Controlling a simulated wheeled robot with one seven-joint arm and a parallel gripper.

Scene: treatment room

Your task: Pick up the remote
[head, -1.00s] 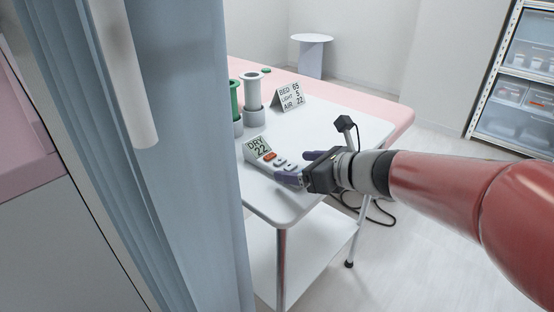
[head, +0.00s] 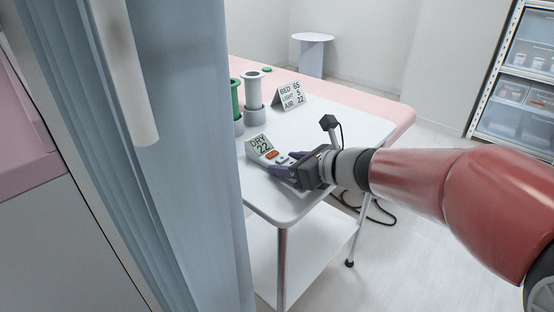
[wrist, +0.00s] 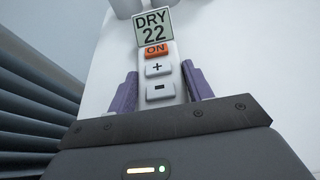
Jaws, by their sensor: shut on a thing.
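The remote (head: 265,150) is a white handset with a screen reading "DRY 22", an orange "ON" button and plus and minus buttons. It is over the near part of the white trolley top (head: 268,200); I cannot tell whether it still touches the surface. In the wrist view the remote (wrist: 157,70) points away from me between the two purple fingers. My gripper (head: 284,164) is shut on its near end, one finger on each side. The near end of the remote is hidden by the gripper.
A green holder (head: 235,100) and a white holder (head: 253,90) stand behind the remote. A sign (head: 290,95) reading BED, LIGHT, AIR stands beside them. A blue-grey curtain (head: 190,150) hangs close on the left. A pink bed (head: 385,108) lies behind the trolley.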

